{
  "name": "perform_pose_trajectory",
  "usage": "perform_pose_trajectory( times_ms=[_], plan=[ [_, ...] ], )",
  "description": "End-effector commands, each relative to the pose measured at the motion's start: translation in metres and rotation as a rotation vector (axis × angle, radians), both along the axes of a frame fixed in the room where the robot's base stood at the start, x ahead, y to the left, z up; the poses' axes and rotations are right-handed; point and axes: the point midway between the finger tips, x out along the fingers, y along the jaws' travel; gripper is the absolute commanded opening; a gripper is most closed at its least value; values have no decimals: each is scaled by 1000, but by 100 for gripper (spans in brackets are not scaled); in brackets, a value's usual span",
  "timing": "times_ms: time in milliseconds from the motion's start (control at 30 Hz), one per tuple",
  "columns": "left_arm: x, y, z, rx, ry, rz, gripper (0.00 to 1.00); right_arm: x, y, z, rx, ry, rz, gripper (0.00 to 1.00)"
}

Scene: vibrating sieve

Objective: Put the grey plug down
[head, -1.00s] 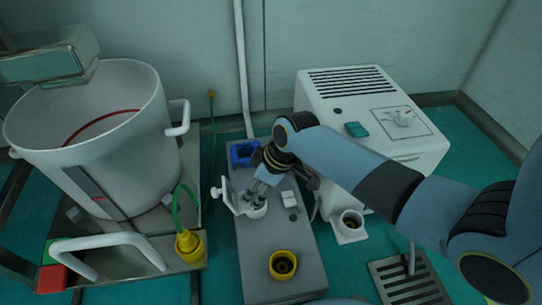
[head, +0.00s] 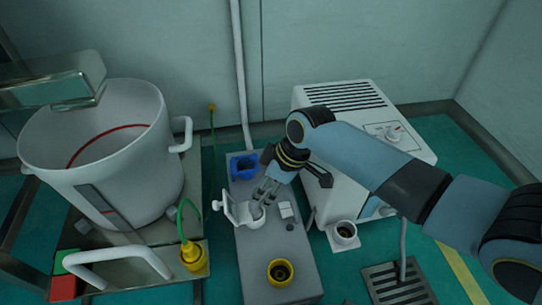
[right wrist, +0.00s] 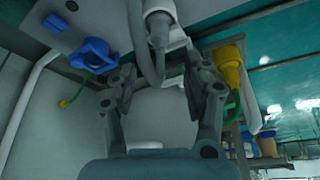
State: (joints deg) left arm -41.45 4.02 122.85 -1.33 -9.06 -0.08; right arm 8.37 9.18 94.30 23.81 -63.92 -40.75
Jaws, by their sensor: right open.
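The grey plug (right wrist: 158,28) shows in the right wrist view with its grey cable looping down between my right fingers. It appears to sit in or against the white socket on the grey panel (head: 272,255); how deep it is seated I cannot tell. In the head view my fingers mostly hide it. My right gripper (head: 264,192) is at the white socket (head: 250,217), its fingers pointing down. In the wrist view the gripper (right wrist: 160,72) is open, one finger on each side of the cable. My left gripper is not in view.
A blue socket (head: 243,166) and a yellow socket (head: 281,271) are on the same panel. A yellow plug (head: 192,254) with a green cable stands left of it, near the large white pot (head: 110,160). A white box (head: 350,100) stands behind my right arm.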

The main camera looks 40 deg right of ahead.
Motion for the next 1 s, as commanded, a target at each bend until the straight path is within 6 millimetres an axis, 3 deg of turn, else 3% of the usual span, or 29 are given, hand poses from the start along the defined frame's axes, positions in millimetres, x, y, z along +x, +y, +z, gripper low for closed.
perform_pose_trajectory(
  times_ms=[33, 200, 567, 667, 767, 900, 1000],
  plan=[
    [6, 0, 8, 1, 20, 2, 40, 0, -1, 10, 0, -5, 1, 50],
    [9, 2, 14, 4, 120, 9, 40, -5, -5, 21, 0, -2, 1, 50],
    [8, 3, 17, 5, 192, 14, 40, -13, -6, 26, -1, -2, -9, 50],
    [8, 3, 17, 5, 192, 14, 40, -37, -5, 23, -7, -16, -69, 50],
    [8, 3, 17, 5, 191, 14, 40, -79, -4, 28, -15, -66, -190, 50],
    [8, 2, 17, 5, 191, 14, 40, -135, -3, 61, 2, -171, -376, 50],
    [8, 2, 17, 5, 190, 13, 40, -163, -4, 90, 27, -239, -474, 50]
  ],
)
